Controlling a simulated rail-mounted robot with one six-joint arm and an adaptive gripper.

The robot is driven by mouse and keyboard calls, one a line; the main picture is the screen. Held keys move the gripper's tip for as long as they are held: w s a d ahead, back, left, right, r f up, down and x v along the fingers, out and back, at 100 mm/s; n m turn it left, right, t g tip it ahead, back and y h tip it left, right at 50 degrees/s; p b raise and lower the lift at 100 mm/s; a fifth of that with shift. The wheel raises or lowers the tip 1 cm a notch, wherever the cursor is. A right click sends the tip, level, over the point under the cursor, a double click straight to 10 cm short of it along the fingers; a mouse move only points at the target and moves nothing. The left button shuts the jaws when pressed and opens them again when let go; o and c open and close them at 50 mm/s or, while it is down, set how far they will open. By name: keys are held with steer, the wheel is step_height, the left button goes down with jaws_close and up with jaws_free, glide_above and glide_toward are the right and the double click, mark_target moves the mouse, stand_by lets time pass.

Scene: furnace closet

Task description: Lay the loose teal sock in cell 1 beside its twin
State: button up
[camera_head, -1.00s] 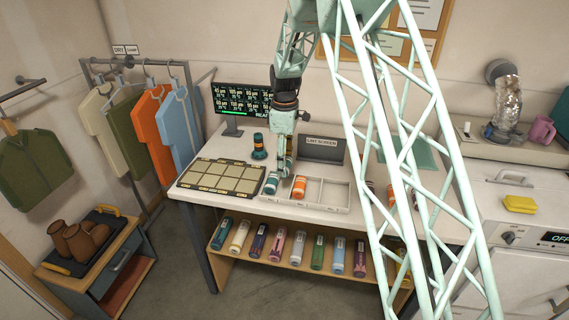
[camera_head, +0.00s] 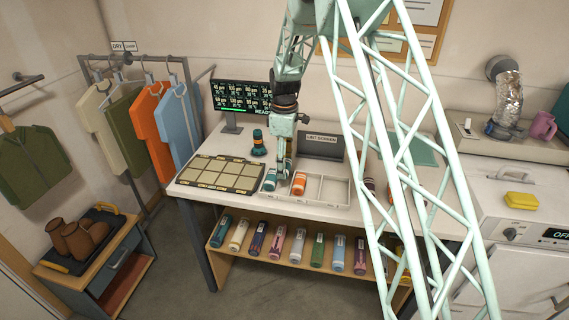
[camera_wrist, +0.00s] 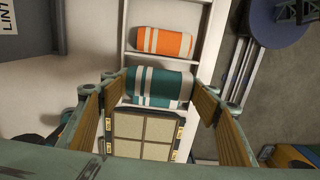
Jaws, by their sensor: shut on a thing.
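A teal sock roll with white stripes (camera_head: 270,181) is at the leftmost cell of the white divided tray (camera_head: 313,203). My gripper (camera_head: 280,172) is down at that cell, pointing downward. In the wrist view the teal roll (camera_wrist: 160,84) lies crosswise between the fingertips of my gripper (camera_wrist: 160,90), and the jaws are shut on it. An orange sock roll with white bands (camera_head: 299,184) lies in the neighbouring cell, apart from the teal one.
A dark board with several beige panels (camera_head: 219,175) lies left of the tray. A dark teal spool-like object (camera_head: 258,143) stands behind it. The lint screen box (camera_head: 320,147) stands behind the tray. The tray's right cells look empty. Several bottles fill the shelf below.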

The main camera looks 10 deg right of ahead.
steer(key=shift+f+b, duration=1.5)
steer(key=shift+f, duration=1.8)
steer(key=o, duration=0.5)
steer(key=shift+o, duration=0.8)
steer(key=o, duration=0.4)
steer(key=shift+r, duration=0.1)
